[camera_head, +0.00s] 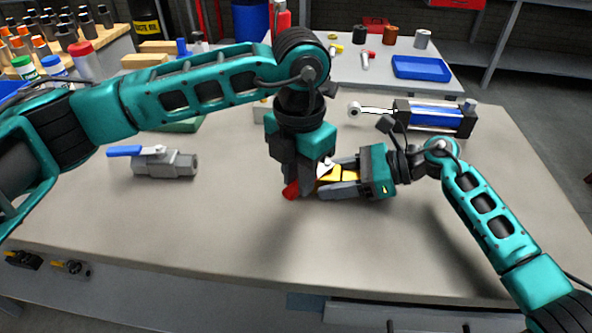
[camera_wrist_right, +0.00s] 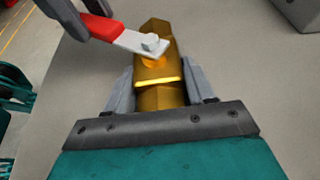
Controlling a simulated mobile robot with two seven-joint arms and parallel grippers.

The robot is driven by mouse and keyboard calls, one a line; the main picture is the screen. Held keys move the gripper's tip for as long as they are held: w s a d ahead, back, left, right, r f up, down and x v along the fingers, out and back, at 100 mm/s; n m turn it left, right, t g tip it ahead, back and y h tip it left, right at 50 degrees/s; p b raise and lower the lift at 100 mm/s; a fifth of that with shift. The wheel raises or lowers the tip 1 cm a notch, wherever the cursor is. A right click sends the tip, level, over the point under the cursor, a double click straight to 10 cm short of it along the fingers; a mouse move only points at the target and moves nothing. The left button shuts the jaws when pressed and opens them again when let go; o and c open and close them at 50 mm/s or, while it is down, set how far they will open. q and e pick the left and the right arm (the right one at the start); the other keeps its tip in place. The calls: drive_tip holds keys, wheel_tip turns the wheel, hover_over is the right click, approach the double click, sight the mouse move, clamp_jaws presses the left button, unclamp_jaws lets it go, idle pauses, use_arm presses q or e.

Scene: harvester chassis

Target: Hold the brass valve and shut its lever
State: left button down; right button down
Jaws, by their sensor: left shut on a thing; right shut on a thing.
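The brass valve (camera_wrist_right: 158,72) is clamped between the fingers of my right gripper (camera_wrist_right: 158,92); in the head view its yellow body (camera_head: 348,174) is partly hidden by both grippers. Its lever has a red grip (camera_wrist_right: 100,27) and a bare metal end bolted to the valve stem (camera_wrist_right: 150,42). In the right wrist view the lever slants up-left, oblique to the valve body. My left gripper (camera_head: 304,186) points down and is shut on the red lever grip, whose tip (camera_head: 291,191) shows below it. My right gripper (camera_head: 337,178) reaches in from the right.
A steel valve with a blue lever (camera_head: 168,163) lies at the left of the table (camera_head: 240,225). A blue cylinder (camera_head: 430,116) lies behind my right arm. A second table with a blue tray (camera_head: 420,67) stands behind. The table front is clear.

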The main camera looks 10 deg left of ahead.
use_arm(q)
drive_tip(key=shift+d, duration=0.15)
drive_tip(key=shift+s+d+n, duration=0.35)
drive_tip(key=shift+d+n, duration=0.3)
drive_tip(key=shift+n, duration=0.65)
drive_tip(key=shift+s+d+n, duration=0.15)
drive_tip(key=shift+d+n, duration=0.3)
drive_tip(key=shift+n, duration=0.15)
drive_tip(key=shift+s+d+n, duration=0.1)
drive_tip(key=shift+d+n, duration=0.25)
drive_tip(key=shift+n, duration=0.25)
drive_tip(key=shift+d+n, duration=0.75)
drive_tip(key=shift+n, duration=0.55)
use_arm(e)
drive_tip(key=shift+a, duration=0.1)
